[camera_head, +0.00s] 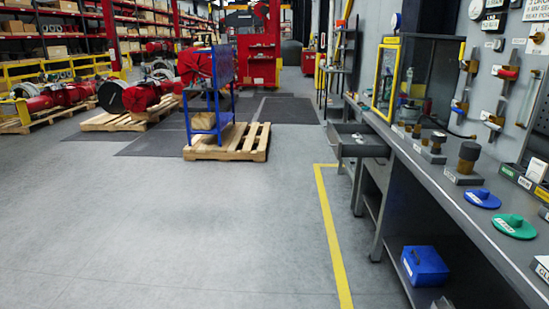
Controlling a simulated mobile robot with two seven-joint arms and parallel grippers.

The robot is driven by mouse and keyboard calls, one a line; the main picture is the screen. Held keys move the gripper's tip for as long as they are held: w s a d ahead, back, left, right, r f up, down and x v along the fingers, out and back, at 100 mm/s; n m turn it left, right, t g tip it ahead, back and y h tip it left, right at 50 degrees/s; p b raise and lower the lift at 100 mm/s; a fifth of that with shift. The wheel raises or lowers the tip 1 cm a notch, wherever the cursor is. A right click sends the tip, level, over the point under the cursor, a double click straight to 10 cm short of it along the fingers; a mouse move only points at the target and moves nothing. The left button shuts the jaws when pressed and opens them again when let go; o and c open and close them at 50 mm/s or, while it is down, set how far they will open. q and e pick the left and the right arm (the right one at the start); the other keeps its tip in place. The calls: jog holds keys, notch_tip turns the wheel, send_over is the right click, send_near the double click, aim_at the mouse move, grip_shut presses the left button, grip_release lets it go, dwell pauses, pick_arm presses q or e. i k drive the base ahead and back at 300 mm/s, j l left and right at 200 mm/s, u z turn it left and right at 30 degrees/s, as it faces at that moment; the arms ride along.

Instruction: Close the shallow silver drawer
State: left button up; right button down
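A shallow silver-grey drawer (360,148) sticks out to the left from under the top of the long workbench (420,168). It is pulled open and its inside shows from above, with a few small items in it too small to make out. It is some way ahead, right of the picture's middle. Neither of my grippers is in view, so nothing of mine shows near the drawer.
A blue box (424,266) sits on the bench's lower shelf. Blue (482,199) and green (514,226) discs lie on the benchtop. A wooden pallet (228,143) with a blue stand is ahead. The grey floor left of the yellow line (333,240) is clear.

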aim_at(339, 136)
jog(key=i+z, duration=0.15)
jog(key=i, duration=0.4)
jog(key=i+j+z, duration=0.1)
jog(key=i, duration=0.45)
jog(key=i+j+z, duration=0.2)
jog(key=i, duration=0.15)
jog(key=i+j+z, duration=0.25)
jog(key=i+z, duration=0.2)
jog(key=z, duration=0.15)
jog(key=i+z, duration=0.2)
jog(key=z, duration=0.15)
jog(key=i+j+z, duration=0.35)
jog(key=i+j, duration=0.55)
jog(key=j, duration=0.15)
jog(key=i+j+z, duration=0.1)
jog(key=i+j, duration=0.25)
jog(key=j, duration=0.1)
